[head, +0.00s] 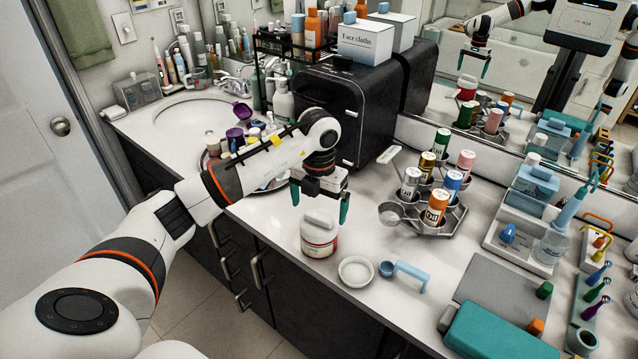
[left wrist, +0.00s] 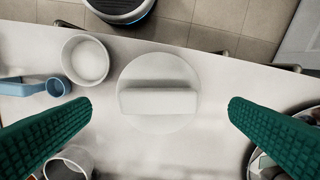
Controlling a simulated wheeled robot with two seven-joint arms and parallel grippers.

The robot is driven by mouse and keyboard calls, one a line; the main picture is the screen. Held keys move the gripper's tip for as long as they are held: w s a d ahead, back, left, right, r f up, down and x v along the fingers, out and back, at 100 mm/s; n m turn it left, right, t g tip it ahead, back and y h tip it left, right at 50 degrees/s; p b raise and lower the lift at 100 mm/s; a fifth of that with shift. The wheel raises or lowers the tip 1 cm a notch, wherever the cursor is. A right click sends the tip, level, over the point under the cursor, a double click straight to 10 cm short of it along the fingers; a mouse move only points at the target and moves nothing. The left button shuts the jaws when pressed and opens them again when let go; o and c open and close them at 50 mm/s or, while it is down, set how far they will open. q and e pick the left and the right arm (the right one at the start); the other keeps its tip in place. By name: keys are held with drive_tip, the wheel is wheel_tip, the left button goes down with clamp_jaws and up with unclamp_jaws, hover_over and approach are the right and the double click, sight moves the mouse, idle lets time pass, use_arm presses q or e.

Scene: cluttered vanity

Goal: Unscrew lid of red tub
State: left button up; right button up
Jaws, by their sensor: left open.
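The tub (head: 318,243) stands upright near the counter's front edge, with a label that shows some red and green. Its white lid (head: 319,218) is seated on top and has a raised straight bar across it. In the left wrist view the lid (left wrist: 158,93) lies midway between the fingers, its bar running side to side. My left gripper (head: 320,203) is open, pointing down over the tub. Its teal fingers stand wide on either side of the lid and do not touch it. My right gripper is not in view.
A shallow white dish (head: 356,272) and a blue scoop (head: 410,273) lie right of the tub. A metal carousel of bottles (head: 433,215) stands behind them. A black cabinet (head: 325,110) is behind my arm. The mirror reflects a red tub and my arm.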

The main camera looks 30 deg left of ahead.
sight(319, 216)
use_arm(q)
drive_tip(key=shift+f+p, duration=0.4)
drive_tip(key=shift+f, duration=2.05)
drive_tip(key=c, duration=1)
drive_tip(key=n+p, duration=0.1)
drive_tip(key=n, duration=0.1)
drive_tip(key=shift+r+n, duration=0.15)
drive_tip(key=shift+n, duration=0.25)
drive_tip(key=shift+c, duration=0.2)
drive_tip(key=shift+n+p, duration=0.3)
drive_tip(key=shift+n, duration=0.6)
drive_tip(key=shift+n+p, duration=0.65)
drive_tip(key=shift+n, duration=1.65)
